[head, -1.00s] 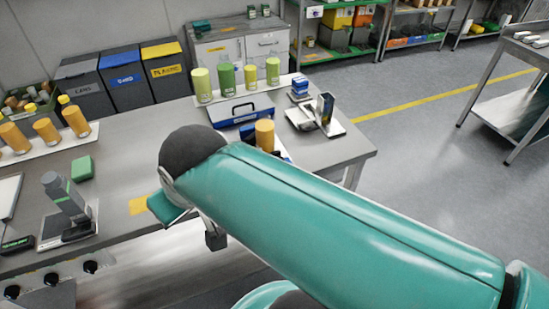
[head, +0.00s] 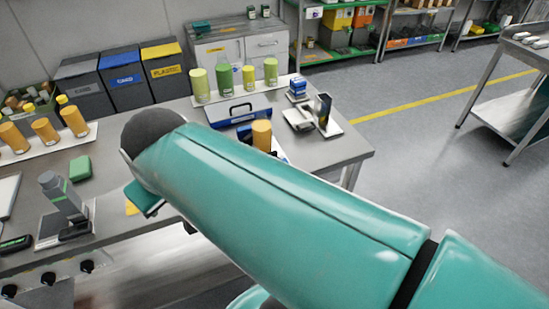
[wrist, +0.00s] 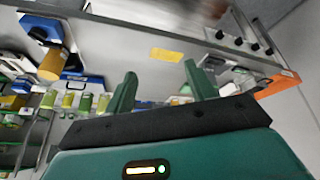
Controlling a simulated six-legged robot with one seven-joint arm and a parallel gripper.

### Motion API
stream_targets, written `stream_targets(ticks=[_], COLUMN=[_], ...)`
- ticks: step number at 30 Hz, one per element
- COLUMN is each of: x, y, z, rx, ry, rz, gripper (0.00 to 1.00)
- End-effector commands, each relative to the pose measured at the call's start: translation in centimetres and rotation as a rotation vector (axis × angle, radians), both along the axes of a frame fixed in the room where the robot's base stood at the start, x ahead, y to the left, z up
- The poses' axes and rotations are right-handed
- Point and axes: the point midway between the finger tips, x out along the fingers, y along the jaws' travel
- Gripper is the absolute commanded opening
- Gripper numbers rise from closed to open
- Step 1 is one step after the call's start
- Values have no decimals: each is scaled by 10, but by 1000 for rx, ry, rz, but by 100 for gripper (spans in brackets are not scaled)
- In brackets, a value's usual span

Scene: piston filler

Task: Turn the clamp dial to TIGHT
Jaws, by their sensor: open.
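Several black round dials sit in a row on the front panel below the table's left edge, in the head view (head: 48,278) at lower left. They also show in the wrist view (wrist: 238,40) at upper right. I cannot tell which one is the clamp dial, nor read TIGHT or any pointer. A grey filler-like device (head: 63,197) stands on the table above them. My gripper (wrist: 161,84) is open in the wrist view, with two teal fingers apart and nothing between them. The dials lie beyond and right of its fingers there.
The grey table (head: 110,212) holds a green block (head: 80,168), orange bottles (head: 44,130) on a white tray, a blue case (head: 238,110) and several green bottles (head: 224,79). My arm hides part of the table's front.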

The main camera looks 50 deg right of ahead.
Motion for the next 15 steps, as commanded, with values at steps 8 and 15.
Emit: stream_targets(ticks=[8,15], x=[21,37], y=[-27,-52], z=[5,7], rx=[-48,-72], ry=[66,123], rz=[-32,-47], gripper=[55,55])
